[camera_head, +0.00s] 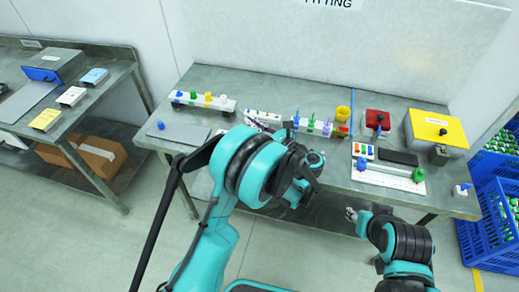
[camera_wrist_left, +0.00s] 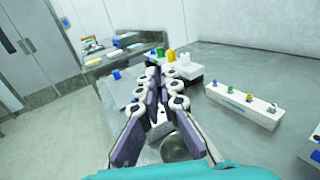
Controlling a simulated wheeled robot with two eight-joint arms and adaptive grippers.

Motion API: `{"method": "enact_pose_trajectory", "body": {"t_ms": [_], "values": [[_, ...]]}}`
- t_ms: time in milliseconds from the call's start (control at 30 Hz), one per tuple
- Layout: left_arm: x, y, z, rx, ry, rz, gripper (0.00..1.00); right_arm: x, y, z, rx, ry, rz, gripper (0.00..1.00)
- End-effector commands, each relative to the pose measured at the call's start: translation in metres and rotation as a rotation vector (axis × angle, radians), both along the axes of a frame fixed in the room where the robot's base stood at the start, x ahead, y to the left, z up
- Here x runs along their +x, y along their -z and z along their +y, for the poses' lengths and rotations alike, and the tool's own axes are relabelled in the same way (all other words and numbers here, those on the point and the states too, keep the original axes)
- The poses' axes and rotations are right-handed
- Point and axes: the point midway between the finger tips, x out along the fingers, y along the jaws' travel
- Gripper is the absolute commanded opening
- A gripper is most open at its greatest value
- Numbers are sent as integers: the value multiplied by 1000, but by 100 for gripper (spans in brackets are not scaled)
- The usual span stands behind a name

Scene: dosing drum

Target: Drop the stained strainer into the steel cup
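My left gripper (camera_head: 260,126) reaches over the bench, in front of a small white rack. In the left wrist view its two fingers (camera_wrist_left: 157,92) lie close together and look shut, with nothing clearly visible between them. I cannot pick out the stained strainer in either view. I cannot identify the steel cup with certainty; a round grey shape shows between the finger bases in the left wrist view, but I cannot tell what it is. My right gripper (camera_head: 352,214) is low by the front edge of the bench, small and partly hidden by its arm.
The white rack with several knobs (camera_wrist_left: 243,105) is right of the left fingers; another with coloured caps (camera_head: 203,101) stands beyond. A yellow cup (camera_head: 343,114), red box (camera_head: 377,122) and yellow-topped box (camera_head: 437,130) stand at right.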

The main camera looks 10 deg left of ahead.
Motion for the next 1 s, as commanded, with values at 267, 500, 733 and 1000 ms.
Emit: {"method": "enact_pose_trajectory", "body": {"t_ms": [267,500,733,1000], "values": [[0,24,0,0,1,0,0,0,14,0,0,0,0,40],[0,23,0,0,1,0,9,0,13,0,0,0,0,40],[0,23,0,0,1,0,29,0,13,0,0,0,0,40],[-6,23,-11,0,4,0,29,0,13,0,0,0,0,40]]}}
